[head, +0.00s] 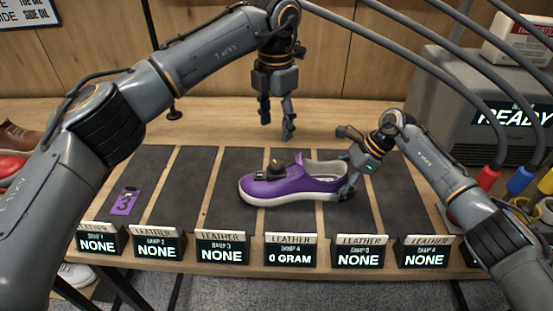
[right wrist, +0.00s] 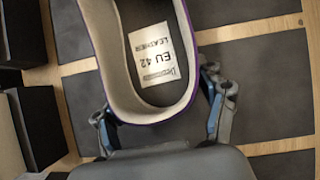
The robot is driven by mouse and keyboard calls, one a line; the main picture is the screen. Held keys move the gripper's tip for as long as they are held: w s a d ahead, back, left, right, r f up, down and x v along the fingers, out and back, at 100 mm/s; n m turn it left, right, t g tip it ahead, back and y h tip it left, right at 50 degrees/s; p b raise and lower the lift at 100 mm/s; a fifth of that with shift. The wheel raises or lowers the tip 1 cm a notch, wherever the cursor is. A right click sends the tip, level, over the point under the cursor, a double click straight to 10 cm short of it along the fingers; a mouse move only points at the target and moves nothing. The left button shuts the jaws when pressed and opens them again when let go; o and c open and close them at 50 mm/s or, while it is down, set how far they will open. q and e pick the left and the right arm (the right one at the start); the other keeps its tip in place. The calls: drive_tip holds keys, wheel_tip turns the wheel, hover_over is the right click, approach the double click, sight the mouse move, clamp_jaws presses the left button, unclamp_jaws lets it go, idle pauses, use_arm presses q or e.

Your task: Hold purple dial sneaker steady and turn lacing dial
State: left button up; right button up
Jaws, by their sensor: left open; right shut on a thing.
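The purple sneaker (head: 290,188) with a white sole lies on a dark mat panel in the head view, toe to the left. Its dark lacing dial (head: 275,167) sits on top near the tongue. My right gripper (head: 345,185) is shut on the heel; in the right wrist view its fingers (right wrist: 160,112) lie on both sides of the heel. A label inside the shoe (right wrist: 155,62) reads EU 42 and LEATHER. My left gripper (head: 276,125) is open and empty, pointing down above the back of the bench, behind the sneaker and apart from it.
Several small displays line the front edge; the one before the sneaker (head: 290,252) reads 0 GRAM, others NONE. A purple tag (head: 124,203) marked 3 lies on the left panel. A grey machine (head: 460,95) reading READY stands right. Brown and red shoes (head: 12,165) sit far left.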

sight(277, 163)
use_arm(q)
drive_tip(key=shift+m, duration=0.4)
drive_tip(key=f, duration=1.1)
drive_tip(key=shift+w+f, duration=0.2)
drive_tip(key=shift+f, duration=0.1)
drive_tip(key=shift+c, duration=0.4)
drive_tip(key=c, duration=1.1)
